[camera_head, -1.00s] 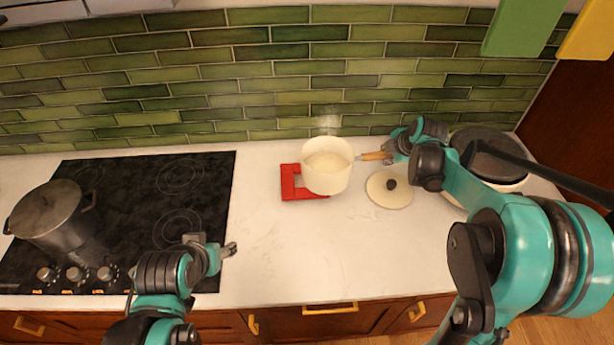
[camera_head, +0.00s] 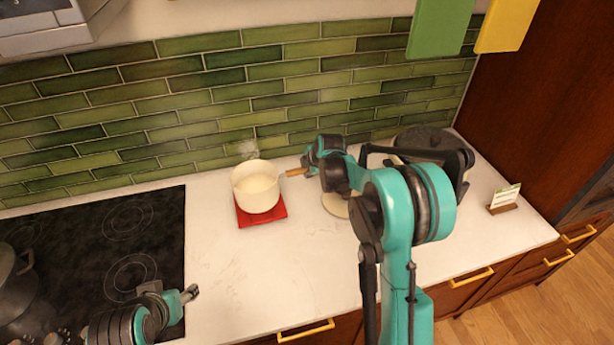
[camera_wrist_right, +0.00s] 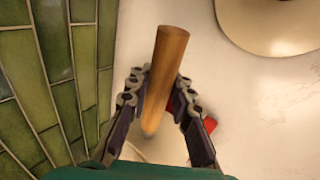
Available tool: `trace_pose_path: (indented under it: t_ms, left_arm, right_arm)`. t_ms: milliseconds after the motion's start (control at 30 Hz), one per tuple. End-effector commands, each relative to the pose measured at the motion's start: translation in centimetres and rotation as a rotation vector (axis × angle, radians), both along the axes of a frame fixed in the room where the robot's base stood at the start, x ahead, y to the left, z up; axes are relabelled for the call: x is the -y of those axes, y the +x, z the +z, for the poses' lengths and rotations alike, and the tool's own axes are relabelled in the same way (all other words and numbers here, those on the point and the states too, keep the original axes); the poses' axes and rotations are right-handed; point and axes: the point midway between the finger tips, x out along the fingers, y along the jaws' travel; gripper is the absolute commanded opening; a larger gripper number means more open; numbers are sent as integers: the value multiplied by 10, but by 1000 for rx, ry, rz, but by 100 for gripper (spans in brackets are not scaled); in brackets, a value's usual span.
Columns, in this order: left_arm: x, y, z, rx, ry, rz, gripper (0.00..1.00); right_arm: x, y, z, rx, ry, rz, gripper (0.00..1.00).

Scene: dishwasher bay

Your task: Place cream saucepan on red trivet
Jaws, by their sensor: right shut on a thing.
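The cream saucepan (camera_head: 256,188) is upright over the red trivet (camera_head: 263,218), whose red front and side edges show around its base. I cannot tell whether the pan's base touches the trivet. My right gripper (camera_head: 311,166) is shut on the pan's wooden handle (camera_head: 297,172), to the right of the pan. In the right wrist view the handle (camera_wrist_right: 165,75) lies between the two fingers, and a bit of red trivet (camera_wrist_right: 209,124) shows beside them. My left gripper (camera_head: 191,293) is empty near the cooktop's right edge; its finger gap is too small to judge.
A cream lid (camera_head: 335,205) lies right of the trivet, partly behind my right arm. A dark-lidded pot (camera_head: 432,140) stands at the back right. The black cooktop (camera_head: 100,230) with a dark pot (camera_head: 14,280) is at left. Counter in front of the trivet is clear.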

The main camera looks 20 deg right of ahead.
Motion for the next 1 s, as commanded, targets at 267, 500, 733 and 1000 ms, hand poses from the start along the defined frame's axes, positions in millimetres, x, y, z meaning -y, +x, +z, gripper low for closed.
trace_pose_path:
  t_ms: [267, 500, 733, 1000]
  left_arm:
    - [0, 0, -6, 0, 0, 0, 53]
    - [0, 0, -7, 0, 0, 0, 53]
    - [0, 0, -8, 0, 0, 0, 53]
    - [0, 0, -4, 0, 0, 0, 53]
  right_arm:
    - [0, 0, -28, 2, 2, -1, 0]
    - [0, 0, -29, 1, 2, -1, 0]
    - [0, 0, -30, 0, 0, 0, 42]
    - [0, 0, -26, 0, 0, 0, 42]
